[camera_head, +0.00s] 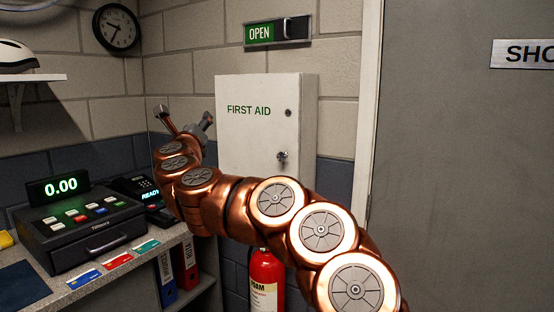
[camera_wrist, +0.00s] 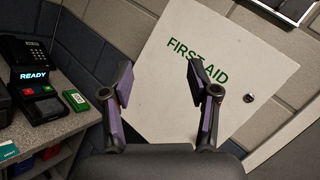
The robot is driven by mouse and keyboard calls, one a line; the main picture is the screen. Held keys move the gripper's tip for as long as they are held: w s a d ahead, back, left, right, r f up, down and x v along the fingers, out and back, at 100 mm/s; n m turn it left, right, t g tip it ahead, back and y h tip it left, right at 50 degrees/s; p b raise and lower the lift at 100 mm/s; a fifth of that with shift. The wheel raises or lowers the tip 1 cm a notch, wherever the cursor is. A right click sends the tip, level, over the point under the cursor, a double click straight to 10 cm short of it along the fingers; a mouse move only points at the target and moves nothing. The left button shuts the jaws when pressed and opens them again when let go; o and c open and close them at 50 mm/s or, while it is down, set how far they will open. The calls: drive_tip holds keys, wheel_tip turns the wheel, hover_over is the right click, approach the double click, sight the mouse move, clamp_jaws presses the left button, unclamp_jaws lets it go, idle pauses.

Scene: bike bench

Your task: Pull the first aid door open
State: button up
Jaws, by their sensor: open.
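The white first aid cabinet (camera_head: 250,145) hangs on the wall with green lettering, and its door looks shut. A small dark round lock (camera_head: 288,113) sits at the door's upper right, and a metal knob with a key-like shape (camera_head: 282,157) sits lower on the right edge. In the wrist view the door (camera_wrist: 180,75) appears tilted, with one round fitting (camera_wrist: 248,98) at its right. My gripper (camera_head: 183,118) is left of the cabinet in the head view, apart from the knob. Its fingers (camera_wrist: 163,90) are open and empty in front of the door. My arm hides the cabinet's lower part.
A counter with a cash register (camera_head: 80,228) and a card terminal (camera_head: 140,192) stands at the left. A red fire extinguisher (camera_head: 264,280) is below the cabinet. An OPEN sign (camera_head: 278,31) hangs above. A grey door (camera_head: 465,170) is at the right.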

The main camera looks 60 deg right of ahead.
drive_tip(key=s+d+f+m+g+h, duration=0.2)
drive_tip(key=s+d+f+m+g, duration=0.45)
drive_tip(key=d, duration=0.25)
drive_tip(key=m+g, duration=0.5)
drive_tip(key=g, duration=0.1)
approach(280, 156)
drive_tip(key=d, duration=0.3)
drive_tip(key=shift+w+d+p, duration=0.1)
drive_tip(key=shift+d+p, duration=0.75)
drive_tip(key=shift+d, duration=3)
clamp_jaws()
